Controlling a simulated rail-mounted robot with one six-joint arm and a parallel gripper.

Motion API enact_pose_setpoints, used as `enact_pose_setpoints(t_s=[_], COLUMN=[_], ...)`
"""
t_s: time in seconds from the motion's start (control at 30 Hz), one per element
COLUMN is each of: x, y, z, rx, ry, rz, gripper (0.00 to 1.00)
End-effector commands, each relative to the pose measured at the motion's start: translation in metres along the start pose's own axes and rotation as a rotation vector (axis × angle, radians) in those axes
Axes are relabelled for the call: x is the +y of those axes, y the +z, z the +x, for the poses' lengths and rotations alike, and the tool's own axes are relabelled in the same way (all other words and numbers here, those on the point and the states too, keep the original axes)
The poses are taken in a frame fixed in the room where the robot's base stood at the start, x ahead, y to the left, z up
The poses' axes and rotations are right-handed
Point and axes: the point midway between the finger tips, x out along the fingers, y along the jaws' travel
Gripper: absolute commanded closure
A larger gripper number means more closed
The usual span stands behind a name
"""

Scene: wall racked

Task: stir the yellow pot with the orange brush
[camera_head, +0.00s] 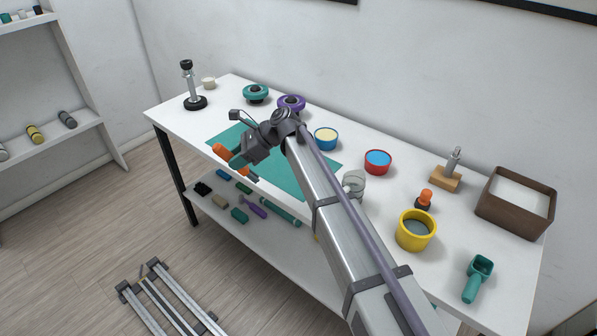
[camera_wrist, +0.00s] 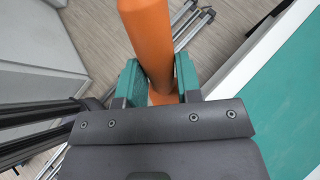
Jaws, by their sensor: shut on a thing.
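My gripper (camera_head: 239,158) is at the front left edge of the table, over the green mat's near corner. It is shut on the orange brush (camera_head: 222,152), whose handle sticks out to the left. In the wrist view the orange handle (camera_wrist: 148,38) runs between the two teal finger pads (camera_wrist: 160,84). The brush's bristle end is hidden. The yellow pot (camera_head: 402,232) stands upright on the right part of the table, well away from my gripper. Its open top shows a grey inside.
A small orange-topped item (camera_head: 425,198) stands behind the pot, and a teal scoop (camera_head: 473,287) lies to its right. A clear cup (camera_head: 354,184), a red-and-blue bowl (camera_head: 378,162) and a brown box (camera_head: 487,204) are also on the table.

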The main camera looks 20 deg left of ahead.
Motion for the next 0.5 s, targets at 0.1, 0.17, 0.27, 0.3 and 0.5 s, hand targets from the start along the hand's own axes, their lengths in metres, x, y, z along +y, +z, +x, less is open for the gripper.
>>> enact_pose_setpoints(t_s=[0.1,0.17,0.27,0.3,0.5], x=[-0.028,-0.036,-0.051,-0.057,-0.075], y=[-0.034,-0.054,-0.089,-0.102,-0.137], z=[-0.011,-0.022,-0.052,-0.066,-0.117], rx=[0.242,0.382,0.617,0.693,0.885], ry=[0.154,0.227,0.316,0.334,0.351], rz=[-0.137,-0.233,-0.418,-0.481,-0.653], gripper=[0.92,0.92,0.92,0.92,0.92])
